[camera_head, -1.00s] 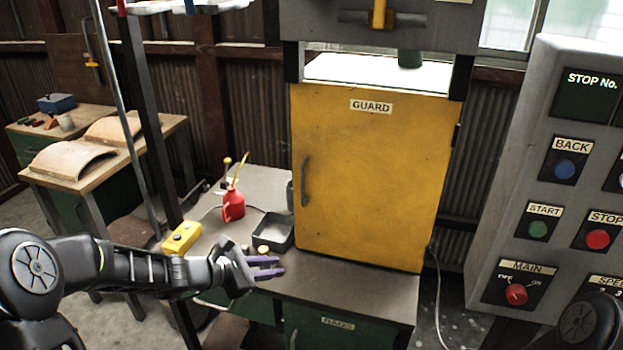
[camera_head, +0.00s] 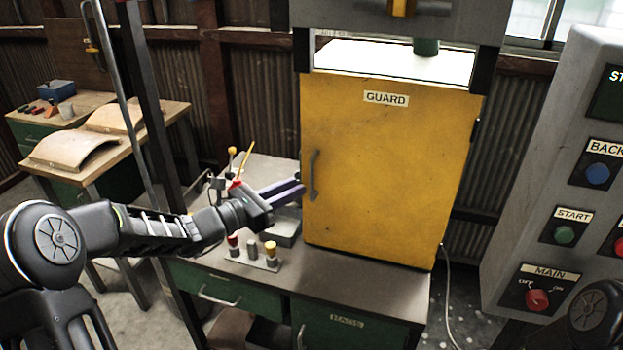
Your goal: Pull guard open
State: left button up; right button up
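The yellow guard door (camera_head: 385,170), labelled GUARD, is shut on the front of the machine. Its dark vertical handle (camera_head: 314,175) is near the door's left edge. My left gripper (camera_head: 300,190) is just left of the handle, its two purple fingers pointing right towards it with a narrow gap between them. It looks open and empty, and the fingertips appear close to the handle but not around it. My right gripper is out of view; only part of my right arm shows at the lower right.
A control panel (camera_head: 545,215) with several buttons and a MAIN switch stands at the right. Below my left gripper, a small stand of knobs (camera_head: 252,257) sits on the workbench (camera_head: 345,285). A dark tray (camera_head: 287,228) is partly hidden behind the gripper.

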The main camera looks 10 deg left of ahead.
aim_at(312, 197)
pick_arm(q)
jog(key=p+x, duration=0.1)
jog(key=x, duration=0.5)
jog(key=shift+d, duration=0.1)
jog(key=shift+c, duration=0.2)
grip_shut()
dwell(1.1)
